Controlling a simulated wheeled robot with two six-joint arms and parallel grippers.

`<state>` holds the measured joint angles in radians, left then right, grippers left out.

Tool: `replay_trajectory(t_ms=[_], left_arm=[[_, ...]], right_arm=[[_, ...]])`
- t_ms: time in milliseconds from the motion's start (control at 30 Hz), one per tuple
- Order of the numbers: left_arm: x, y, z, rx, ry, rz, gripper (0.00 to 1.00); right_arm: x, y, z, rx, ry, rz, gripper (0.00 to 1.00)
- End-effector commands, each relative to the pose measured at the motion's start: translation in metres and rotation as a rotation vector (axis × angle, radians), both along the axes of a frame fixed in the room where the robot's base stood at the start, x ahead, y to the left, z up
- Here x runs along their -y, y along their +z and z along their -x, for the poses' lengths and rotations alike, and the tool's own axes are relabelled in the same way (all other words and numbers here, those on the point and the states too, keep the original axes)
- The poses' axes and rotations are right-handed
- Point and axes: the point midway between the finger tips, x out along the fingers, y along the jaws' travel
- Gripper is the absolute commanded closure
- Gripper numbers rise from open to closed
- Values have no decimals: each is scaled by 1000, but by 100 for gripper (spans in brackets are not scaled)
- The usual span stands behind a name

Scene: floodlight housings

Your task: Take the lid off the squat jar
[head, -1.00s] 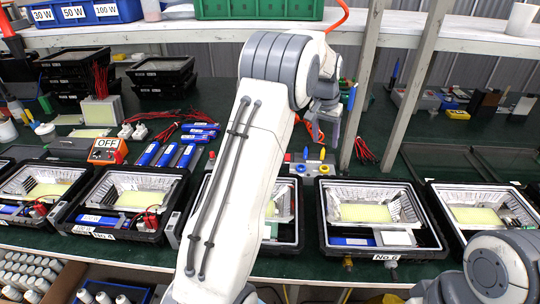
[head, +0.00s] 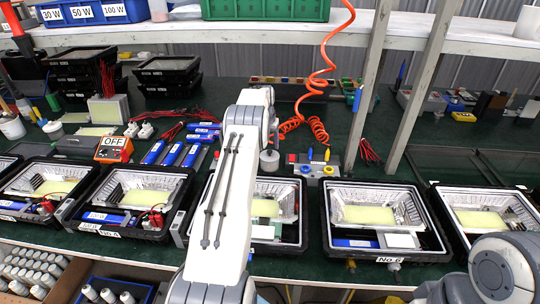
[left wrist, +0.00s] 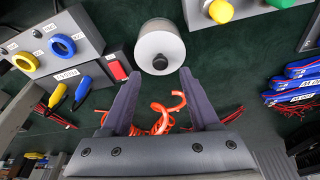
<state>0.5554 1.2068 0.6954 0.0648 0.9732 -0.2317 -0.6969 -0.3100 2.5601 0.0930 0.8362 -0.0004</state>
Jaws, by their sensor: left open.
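The squat jar (left wrist: 160,48) is a pale round jar with a black knob on its lid, seen from above in the left wrist view. In the head view it is a small grey shape (head: 269,161) on the green bench, partly hidden by my left arm. My left gripper (left wrist: 158,74) is open and empty, its two dark fingers pointing toward the jar, with the knob just beyond the tips and between their lines. The lid is on the jar. In the head view the left gripper (head: 274,128) is mostly hidden behind its wrist. My right gripper is out of view.
A grey control box (left wrist: 65,45) with coloured knobs stands beside the jar. A coiled orange hose (head: 316,75) hangs behind my arm. Open floodlight housings (head: 384,220) line the bench front.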

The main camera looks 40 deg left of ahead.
Motion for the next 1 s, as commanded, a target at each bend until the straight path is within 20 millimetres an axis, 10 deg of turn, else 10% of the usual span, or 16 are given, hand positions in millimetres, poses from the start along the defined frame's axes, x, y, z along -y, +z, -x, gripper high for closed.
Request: replay_trajectory(t_ms=[567,733,1000], left_arm=[[-4,-37,-8,-1,0,1,38],[-4,-37,-8,-1,0,1,100],[-4,-36,-8,0,0,1,100]], right_arm=[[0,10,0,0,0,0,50],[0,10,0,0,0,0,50],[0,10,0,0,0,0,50]])
